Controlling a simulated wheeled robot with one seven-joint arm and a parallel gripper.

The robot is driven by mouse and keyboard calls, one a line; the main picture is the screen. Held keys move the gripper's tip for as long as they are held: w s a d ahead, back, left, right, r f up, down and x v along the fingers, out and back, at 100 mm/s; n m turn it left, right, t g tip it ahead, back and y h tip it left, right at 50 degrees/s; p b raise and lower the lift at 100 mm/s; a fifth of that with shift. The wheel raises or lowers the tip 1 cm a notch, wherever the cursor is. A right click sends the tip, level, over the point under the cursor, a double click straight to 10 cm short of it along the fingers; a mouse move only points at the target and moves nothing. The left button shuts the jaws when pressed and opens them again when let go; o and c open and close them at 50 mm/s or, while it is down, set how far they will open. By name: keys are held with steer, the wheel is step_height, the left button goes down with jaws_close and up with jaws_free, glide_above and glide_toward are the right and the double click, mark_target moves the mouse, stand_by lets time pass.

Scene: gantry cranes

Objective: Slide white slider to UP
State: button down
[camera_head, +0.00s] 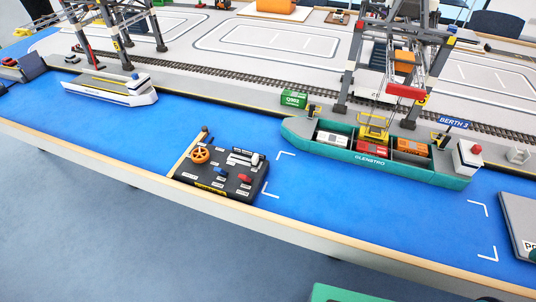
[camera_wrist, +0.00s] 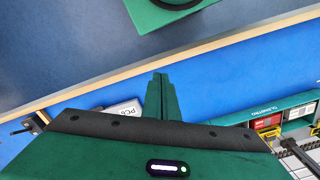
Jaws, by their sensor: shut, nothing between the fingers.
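A black control box (camera_head: 213,186) stands on the blue table near its front edge in the head view. White and grey parts (camera_head: 243,157) sit at its back right; the white slider seems to be among them, but its position is too small to read. An orange wheel (camera_head: 200,155), a blue control (camera_head: 221,171) and a red control (camera_head: 244,178) are also on the box. My gripper (camera_wrist: 159,78) shows in the wrist view, its green fingers together and empty. It is over the table's front edge, away from the box, which is outside that view.
A green ship (camera_head: 345,151) with containers lies right of the box, under a gantry crane (camera_head: 345,95). A white ship (camera_head: 112,90) lies at the left. A grey plate (camera_head: 518,222) is at the right edge. Blue surface around the box is mostly clear.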

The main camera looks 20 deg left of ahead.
steer(key=w+a+f+n+t+h, duration=0.1)
steer(key=w+a+n+t, duration=0.1)
steer(key=w+a, duration=0.7)
steer(key=n+t+y, duration=0.3)
steer(key=n+y, duration=0.2)
steer(key=y, duration=0.1)
glide_toward(260, 161)
steer(key=f, duration=0.1)
steer(key=w+d+f, duration=0.1)
steer(key=f, duration=0.2)
steer(key=shift+w+d+f, duration=0.15)
steer(key=shift+w+d, duration=0.15)
steer(key=shift+d, duration=0.1)
steer(key=shift+a, duration=1.25)
steer(key=shift+w+a, duration=0.1)
steer(key=shift+a, duration=0.6)
